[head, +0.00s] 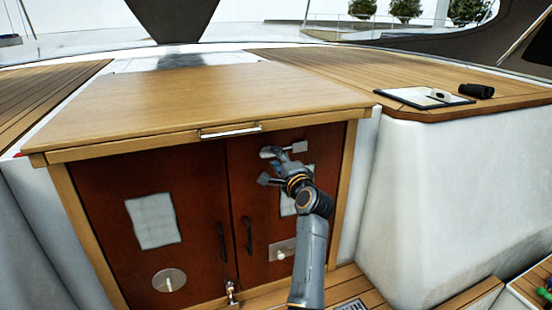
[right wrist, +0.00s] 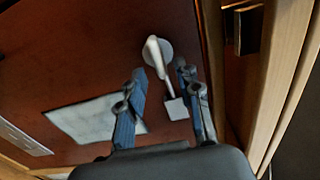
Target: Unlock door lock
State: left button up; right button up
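The door lock (head: 269,152) is a pale round fitting high on the right dark red door (head: 262,210). In the right wrist view the lock (right wrist: 160,52) has a pale lever that points downward, with a small square tab near its lower end. My right gripper (head: 282,163) is in front of this door, just below and to the right of the lock. In the right wrist view its two fingers (right wrist: 162,72) are apart, with the lever showing between them. I cannot tell whether either finger touches it. My left gripper is out of view.
The left door (head: 187,220) bears a paper sheet and a round plate. Dark handles flank the middle seam. A wooden top (head: 200,100) with a metal handle (head: 230,131) overhangs the doors. A white bench (head: 455,190) stands close on the right, holding a tablet and a dark cylinder (head: 476,91).

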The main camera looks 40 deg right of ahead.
jog(key=v, duration=0.6)
jog(key=shift+s, duration=0.15)
